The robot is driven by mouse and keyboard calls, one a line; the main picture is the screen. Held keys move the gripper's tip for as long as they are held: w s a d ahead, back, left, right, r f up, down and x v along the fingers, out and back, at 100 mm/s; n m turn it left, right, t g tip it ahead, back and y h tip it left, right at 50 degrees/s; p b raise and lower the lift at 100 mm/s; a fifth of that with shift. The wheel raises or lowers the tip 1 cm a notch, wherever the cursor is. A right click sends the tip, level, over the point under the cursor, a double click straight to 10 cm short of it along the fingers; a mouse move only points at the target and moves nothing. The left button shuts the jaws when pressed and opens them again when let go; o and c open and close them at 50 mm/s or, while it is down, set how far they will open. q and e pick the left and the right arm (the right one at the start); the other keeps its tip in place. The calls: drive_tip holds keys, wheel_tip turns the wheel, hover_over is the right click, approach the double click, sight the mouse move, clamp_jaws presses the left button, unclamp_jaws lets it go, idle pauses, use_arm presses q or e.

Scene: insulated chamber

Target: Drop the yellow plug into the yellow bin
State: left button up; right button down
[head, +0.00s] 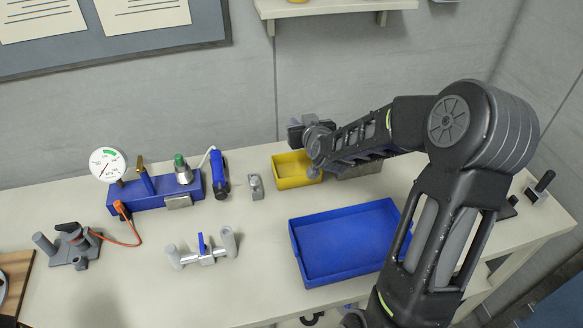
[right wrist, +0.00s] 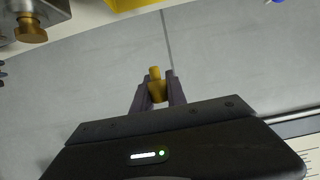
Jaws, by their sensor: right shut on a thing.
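The yellow bin (head: 288,180) stands on the bench near the wall, left of the grey box, and my right arm partly covers its right side. A yellow edge, seemingly the bin, shows at the top of the right wrist view (right wrist: 126,4). My right gripper (head: 299,122) is above the bin's back right part in the head view. In the right wrist view the gripper (right wrist: 156,88) is shut on the yellow plug (right wrist: 155,75), whose end sticks out between the fingers. The plug cannot be made out in the head view. My left gripper is not in view.
A blue tray (head: 348,276) lies in front of the yellow bin. A small grey fitting (head: 256,187) and a blue block with a gauge (head: 108,164) stand to the left. A pipe with a blue-handled valve (head: 203,250) lies nearer the front. A shelf (head: 335,8) is on the wall above.

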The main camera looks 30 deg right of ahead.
wheel_tip(320, 180, down, 6)
drive_tip(key=b, duration=0.3)
drive_tip(key=shift+b, duration=0.3)
drive_tip(key=c, duration=1.3)
unclamp_jaws()
drive_tip(key=shift+o, duration=0.2)
drive_tip(key=b+v, duration=0.1)
drive_tip(key=v, duration=0.6)
drive_tip(key=shift+s+r, duration=0.15)
drive_tip(key=shift+s, duration=0.2)
drive_tip(key=shift+a, duration=0.15)
